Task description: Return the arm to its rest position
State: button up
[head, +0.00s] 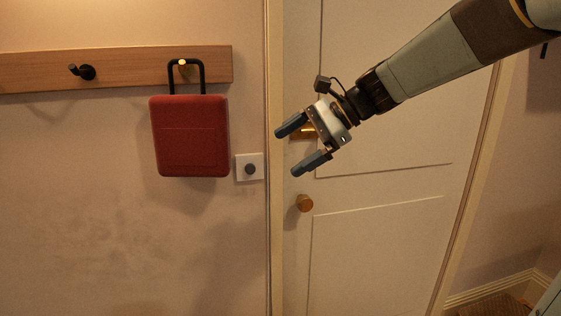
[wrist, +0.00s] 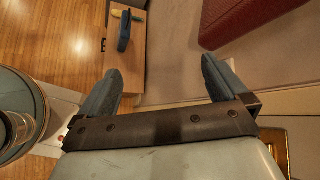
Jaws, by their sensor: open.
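My gripper (head: 303,149) is open and empty, with its two blue-grey fingers spread apart. In the head view it hangs in front of the white door, pointing left, with my arm reaching in from the upper right. In the wrist view my gripper (wrist: 162,88) shows both fingertips with nothing between them. A red case (head: 190,136) with a black handle hangs from a hook on the wooden rail, left of my gripper and apart from it. Its red side also shows at the top right of the wrist view (wrist: 245,20).
The wooden rail (head: 120,69) has another dark hook (head: 82,72) at left. A wall switch (head: 249,168) sits beside the door (head: 385,120), which has a round brass knob (head: 304,203). In the wrist view a low wooden piece (wrist: 124,60) bearing small objects stands on the wood floor (wrist: 50,35).

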jog(key=s+d+f+n+t+h, duration=0.2)
jog(key=s+d+f+n+h, duration=0.2)
jog(key=s+d, duration=0.3)
jog(key=s+d+f+n+t+h, duration=0.2)
jog(key=s+d+f+n+h, duration=0.2)
jog(key=d, duration=0.9)
jog(key=s+n+h, duration=0.2)
jog(key=s+n, duration=0.1)
jog(key=s, duration=0.1)
jog(key=shift+d+t+h, duration=0.3)
